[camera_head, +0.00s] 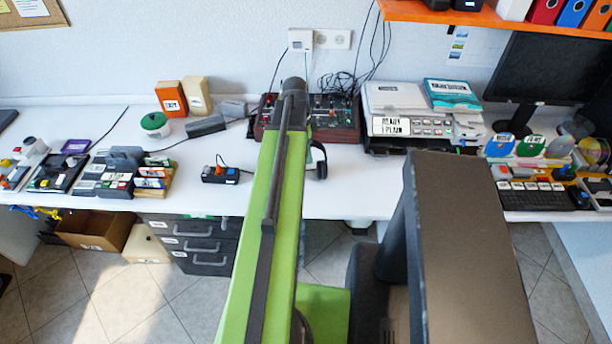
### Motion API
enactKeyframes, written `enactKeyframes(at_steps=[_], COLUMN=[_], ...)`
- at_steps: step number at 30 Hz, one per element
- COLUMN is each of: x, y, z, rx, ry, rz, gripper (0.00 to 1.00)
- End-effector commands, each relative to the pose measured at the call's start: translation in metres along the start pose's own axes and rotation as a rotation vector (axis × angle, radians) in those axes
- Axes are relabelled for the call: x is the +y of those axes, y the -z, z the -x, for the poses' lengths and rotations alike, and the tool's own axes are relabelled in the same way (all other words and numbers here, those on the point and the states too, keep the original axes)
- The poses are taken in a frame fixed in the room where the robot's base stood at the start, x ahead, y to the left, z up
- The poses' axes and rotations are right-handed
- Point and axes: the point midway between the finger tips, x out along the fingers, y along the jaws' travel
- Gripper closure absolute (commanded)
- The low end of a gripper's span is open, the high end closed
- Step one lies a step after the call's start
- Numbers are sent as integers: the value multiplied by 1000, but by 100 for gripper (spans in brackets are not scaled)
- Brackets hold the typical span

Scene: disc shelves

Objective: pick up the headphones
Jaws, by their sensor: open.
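The headphones (319,161) appear as a dark curved band and ear cup on the white table, just right of my green arm. My arm hides their left part. My arm reaches up the middle of the view and ends in a dark joint in front of the table's back. I see no gripper fingers, so where my gripper is relative to the headphones does not show.
A dark red mixer-like box (337,116) with cables stands behind the headphones. A small black device (221,175) lies to their left, a printer (408,127) to their right. Bare white table (345,193) shows in front. Drawers (207,241) stand below left.

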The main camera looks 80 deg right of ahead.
Motion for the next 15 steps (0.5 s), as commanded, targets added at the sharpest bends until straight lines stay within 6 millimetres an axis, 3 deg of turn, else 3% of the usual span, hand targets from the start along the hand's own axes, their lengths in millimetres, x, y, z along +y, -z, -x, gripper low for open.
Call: enactKeyframes(at_steps=[6,15], x=[0,0], y=[0,0], z=[-2,-2], rx=[0,0], ry=[0,0], rz=[0,0], gripper=[51,89])
